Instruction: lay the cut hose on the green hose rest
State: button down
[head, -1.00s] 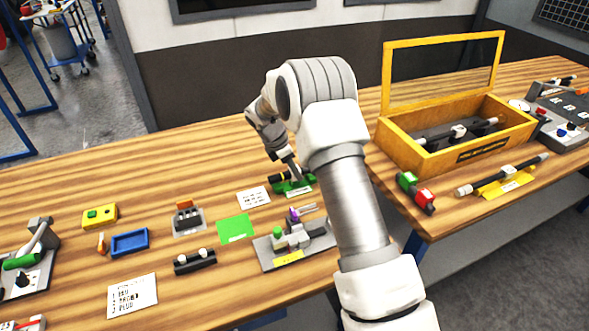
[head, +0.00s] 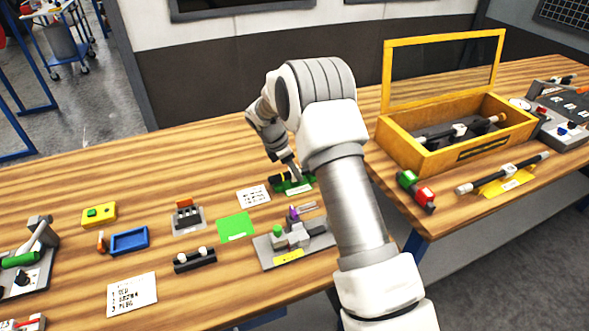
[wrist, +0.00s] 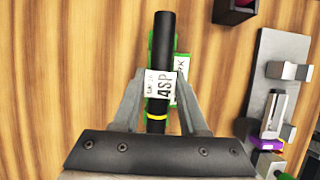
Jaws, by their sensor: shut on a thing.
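The cut hose is a black tube with a yellow band and a white printed tag; it runs upright through the wrist view (wrist: 163,38). My gripper (wrist: 160,82) is shut on it around the tag, one finger on each side. The green hose rest (wrist: 187,93) shows directly beneath and beside the hose, largely hidden by it, with its own white label on the right. In the head view, the green rest (head: 305,181) lies at the end of my arm, with the black hose (head: 274,183) along it. I cannot tell whether the hose touches the rest.
A grey fixture plate (head: 265,251) with blocks is close in front. A white card (head: 254,196) lies just left of the rest, and a flat green mat (head: 235,227) lies farther left. A yellow-framed case (head: 400,150) stands to the right. The bench behind the rest is clear.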

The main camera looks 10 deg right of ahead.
jog(key=shift+f, duration=0.3)
jog(key=shift+c, duration=1.8)
grip_release()
jog(key=shift+r, duration=0.1)
jog(key=shift+r+p, duration=2.3)
jog(key=shift+r, duration=1.15)
